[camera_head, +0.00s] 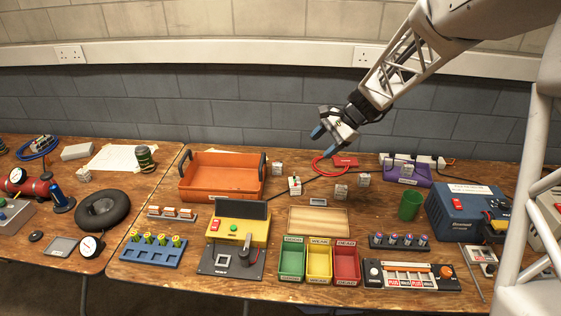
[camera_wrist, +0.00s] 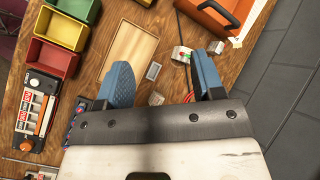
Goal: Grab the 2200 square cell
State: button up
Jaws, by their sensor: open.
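Several small pale square cells stand on the wooden table. In the head view one with a red mark (camera_head: 295,186) is near the middle, with others to its right (camera_head: 341,192), farther right (camera_head: 363,180) and behind it (camera_head: 277,169). Their print is too small to read, so I cannot tell which is the 2200 one. My gripper (camera_head: 326,148) is open and empty, above the back of the table. In the wrist view my gripper (camera_wrist: 162,68) has a marked cell (camera_wrist: 181,58) and a plain one (camera_wrist: 157,98) showing between its blue fingers.
An orange tray (camera_head: 222,194) is to the left. Green, yellow and red bins (camera_head: 319,281) stand at the front, with a wooden board (camera_head: 318,221) behind them. A red lead and connector (camera_head: 344,161), a purple holder (camera_head: 408,180) and a green cup (camera_head: 411,204) are near the cells.

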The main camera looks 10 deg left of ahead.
jog(key=w+a+f+m+y, duration=0.2)
jog(key=w+a+f, duration=0.1)
jog(key=w+f, duration=0.4)
jog(key=w+a+f+m+y, duration=0.1)
jog(key=w+a+f+m, duration=0.2)
jog(key=w+f, duration=0.35)
jog(key=m+t+y, duration=0.1)
jog(key=m+y, duration=0.2)
jog(key=m, duration=0.1)
send_near(277, 166)
jog(key=shift+w+a+f, duration=0.35)
jog(key=shift+w+a, duration=0.1)
jog(key=shift+a, duration=0.1)
jog(key=shift+w+a+f, duration=0.4)
jog(key=shift+a, duration=0.15)
jog(key=shift+a, duration=0.15)
jog(key=shift+x, duration=1.15)
jog(key=shift+f, duration=0.1)
jog(key=shift+x, duration=2.55)
jog(key=shift+s+f, duration=0.1)
jog(key=shift+f, duration=0.05)
jog(key=shift+c, duration=0.4)
jog(key=c, duration=1)
